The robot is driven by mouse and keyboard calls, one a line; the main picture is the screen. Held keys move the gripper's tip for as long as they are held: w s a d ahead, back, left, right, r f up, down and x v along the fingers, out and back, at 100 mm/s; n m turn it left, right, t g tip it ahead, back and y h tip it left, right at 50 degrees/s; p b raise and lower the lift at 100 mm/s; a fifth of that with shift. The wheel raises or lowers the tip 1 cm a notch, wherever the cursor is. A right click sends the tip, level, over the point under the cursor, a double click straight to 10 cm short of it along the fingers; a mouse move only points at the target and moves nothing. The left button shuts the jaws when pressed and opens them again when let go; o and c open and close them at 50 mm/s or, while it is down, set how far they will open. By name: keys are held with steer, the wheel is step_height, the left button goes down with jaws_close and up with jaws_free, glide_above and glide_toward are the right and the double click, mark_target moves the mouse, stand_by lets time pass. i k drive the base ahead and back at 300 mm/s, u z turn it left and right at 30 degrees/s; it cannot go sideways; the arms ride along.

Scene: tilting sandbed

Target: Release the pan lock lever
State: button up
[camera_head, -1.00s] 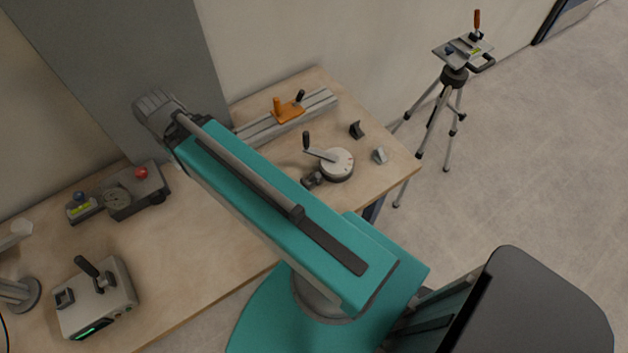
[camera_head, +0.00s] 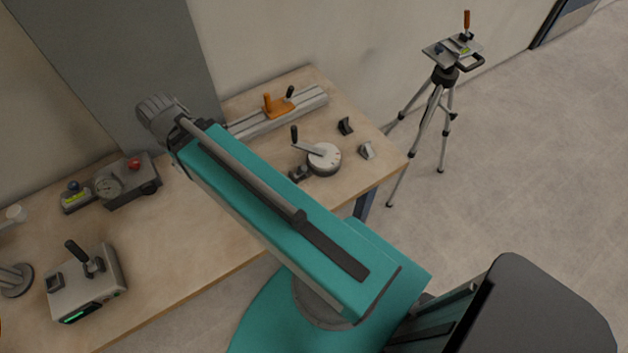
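A tripod (camera_head: 436,110) stands on the floor beyond the table's right end.
The floor right of the tripod is clear.

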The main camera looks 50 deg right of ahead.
mark_target(301, 170)
steer(key=k, duration=1.45)
steer(key=z, duration=0.55)
steer(key=i, duration=1)
